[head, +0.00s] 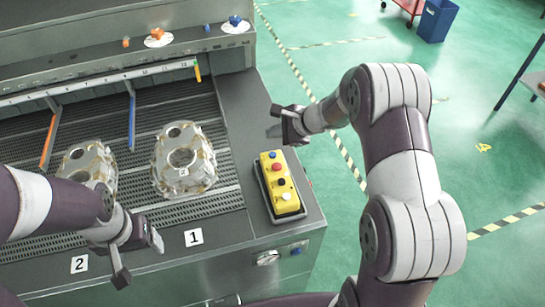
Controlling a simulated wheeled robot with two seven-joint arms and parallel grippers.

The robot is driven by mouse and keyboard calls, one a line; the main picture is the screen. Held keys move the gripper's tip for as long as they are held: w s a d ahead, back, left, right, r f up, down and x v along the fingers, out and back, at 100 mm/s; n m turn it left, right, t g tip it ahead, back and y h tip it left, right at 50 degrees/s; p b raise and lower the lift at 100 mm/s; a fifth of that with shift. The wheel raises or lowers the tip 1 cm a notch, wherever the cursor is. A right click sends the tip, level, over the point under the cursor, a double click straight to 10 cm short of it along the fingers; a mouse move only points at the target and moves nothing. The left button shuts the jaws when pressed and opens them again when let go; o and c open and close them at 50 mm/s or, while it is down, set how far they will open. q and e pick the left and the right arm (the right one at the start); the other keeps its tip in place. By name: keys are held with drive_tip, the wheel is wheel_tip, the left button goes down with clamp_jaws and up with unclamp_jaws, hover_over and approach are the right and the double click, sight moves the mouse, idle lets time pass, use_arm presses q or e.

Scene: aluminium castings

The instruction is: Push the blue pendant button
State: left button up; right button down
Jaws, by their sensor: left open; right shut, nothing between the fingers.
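The yellow pendant (279,184) lies on the grey right-hand surface of the machine. Its blue button (272,155) is at the far end, with a red button (276,167) and a black button (281,182) nearer to me. My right gripper (276,110) is shut and empty, above and beyond the blue button, apart from it. My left gripper (139,257) is open and empty over the front of the machine, near the label 2.
Two aluminium castings, one in the middle (184,160) and one at the left (88,165), lie on the slotted bed. Orange (48,141) and blue (131,122) dividers stand between lanes. A blue bin (437,20) stands on the green floor.

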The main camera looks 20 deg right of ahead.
sight(275, 155)
wheel_tip(275, 155, down, 5)
drive_tip(key=b, duration=0.3)
drive_tip(key=shift+r, duration=0.2)
drive_tip(key=shift+f+b, duration=0.25)
drive_tip(key=shift+b, duration=0.1)
idle(1.3)
drive_tip(key=shift+f+b, duration=0.4)
drive_tip(key=shift+b, duration=0.2)
drive_tip(key=shift+f+b, duration=0.5)
drive_tip(key=shift+b, duration=0.1)
idle(0.4)
drive_tip(key=shift+r, duration=0.1)
drive_tip(key=shift+r+p, duration=0.6)
drive_tip(key=shift+r, duration=0.2)
drive_tip(key=shift+r, duration=0.1)
